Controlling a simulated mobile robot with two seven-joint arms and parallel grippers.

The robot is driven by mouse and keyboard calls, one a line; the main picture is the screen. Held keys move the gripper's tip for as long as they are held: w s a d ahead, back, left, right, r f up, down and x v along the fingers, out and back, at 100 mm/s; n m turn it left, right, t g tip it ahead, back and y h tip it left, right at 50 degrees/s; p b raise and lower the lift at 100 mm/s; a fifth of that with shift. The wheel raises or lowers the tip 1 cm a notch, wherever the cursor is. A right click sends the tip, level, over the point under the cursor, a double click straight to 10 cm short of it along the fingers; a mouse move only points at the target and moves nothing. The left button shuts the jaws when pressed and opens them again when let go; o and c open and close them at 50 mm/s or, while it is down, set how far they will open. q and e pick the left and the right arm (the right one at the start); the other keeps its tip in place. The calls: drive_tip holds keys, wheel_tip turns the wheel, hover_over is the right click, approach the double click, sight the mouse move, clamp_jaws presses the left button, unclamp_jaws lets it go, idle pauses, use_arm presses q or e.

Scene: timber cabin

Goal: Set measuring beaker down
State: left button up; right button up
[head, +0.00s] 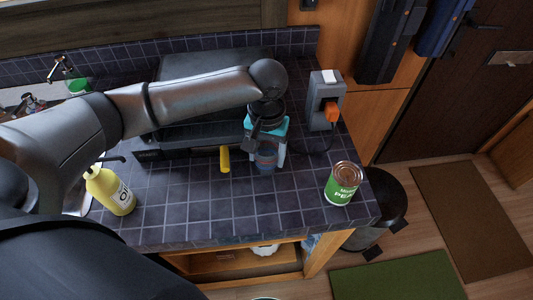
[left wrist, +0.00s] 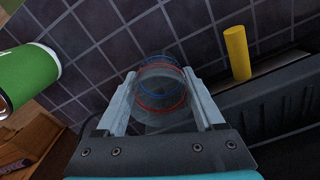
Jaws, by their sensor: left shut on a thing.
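The measuring beaker (head: 265,161) is a clear, bluish cup. In the left wrist view the beaker (left wrist: 160,88) shows blue and red rings and sits between the two fingers. My left gripper (head: 267,148), with a teal body, points down over the dark tiled counter (head: 245,208) and is shut on the beaker. Its fingers (left wrist: 163,105) lie along both sides of the beaker. I cannot tell whether the beaker's base touches the tiles. My right gripper is not in view.
A green-labelled can (head: 343,184) stands near the counter's right corner. A dark appliance with a yellow handle (head: 224,160) is left of the beaker. A grey box with an orange part (head: 328,112) stands behind right. A yellow bottle (head: 110,190) is at left. Tiles in front are clear.

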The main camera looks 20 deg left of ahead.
use_arm(q)
drive_tip(key=shift+f, duration=0.1)
drive_tip(key=o, duration=1.4)
drive_tip(key=shift+c, duration=0.2)
